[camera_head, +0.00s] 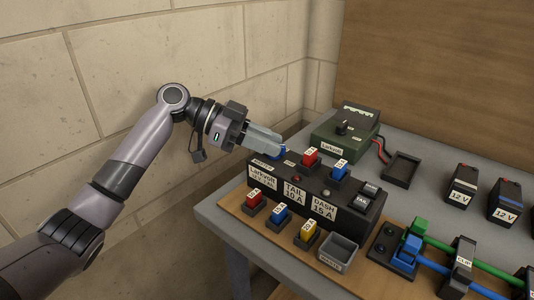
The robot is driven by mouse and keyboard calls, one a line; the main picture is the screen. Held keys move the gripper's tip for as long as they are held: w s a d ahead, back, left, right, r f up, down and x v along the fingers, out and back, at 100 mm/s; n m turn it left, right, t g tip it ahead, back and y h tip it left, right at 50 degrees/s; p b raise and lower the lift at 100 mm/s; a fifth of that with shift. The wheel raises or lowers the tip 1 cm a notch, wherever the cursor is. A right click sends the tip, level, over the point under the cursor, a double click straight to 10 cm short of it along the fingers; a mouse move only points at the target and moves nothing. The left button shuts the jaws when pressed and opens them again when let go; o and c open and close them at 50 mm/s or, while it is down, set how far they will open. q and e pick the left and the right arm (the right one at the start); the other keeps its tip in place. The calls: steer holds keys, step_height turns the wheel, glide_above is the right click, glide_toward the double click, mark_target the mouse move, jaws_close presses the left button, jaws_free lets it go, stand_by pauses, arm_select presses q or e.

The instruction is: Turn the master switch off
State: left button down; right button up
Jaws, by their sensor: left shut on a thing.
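My left gripper (278,144) reaches in from the left over the far left end of the black fuse box (262,181). Its fingers are shut on a small blue piece (282,153) that is mostly hidden by them. I cannot tell whether this piece is a fuse or a switch. On the box top stand a red fuse (310,156) and a blue fuse (339,170). I cannot pick out a master switch label. My right gripper is out of view.
A green Larkvolt unit (343,132) with a black knob stands behind, wired near an empty black tray (402,167). Red, blue and yellow fuses (307,235) and a grey bin (338,252) stand in front. Batteries (462,186) and coloured cables (464,254) lie right.

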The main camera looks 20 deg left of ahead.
arm_select(q)
steer(key=m+g, duration=0.1)
steer(key=m+g+b, duration=0.1)
steer(key=m+g, duration=0.1)
steer(key=g, duration=0.1)
steer(key=shift+w, duration=0.25)
steer(key=shift+w+m+g+b, duration=0.1)
steer(key=shift+m+g+b, duration=0.4)
steer(key=shift+m+g, duration=0.45)
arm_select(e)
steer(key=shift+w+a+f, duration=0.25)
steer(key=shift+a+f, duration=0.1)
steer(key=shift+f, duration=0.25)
arm_select(q)
steer(key=shift+f+m+g+y, duration=0.15)
steer(key=shift+m+g+y, duration=0.25)
steer(key=shift+m+g, duration=0.45)
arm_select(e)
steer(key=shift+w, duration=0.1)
arm_select(q)
steer(key=c, duration=1.1)
jaws_free()
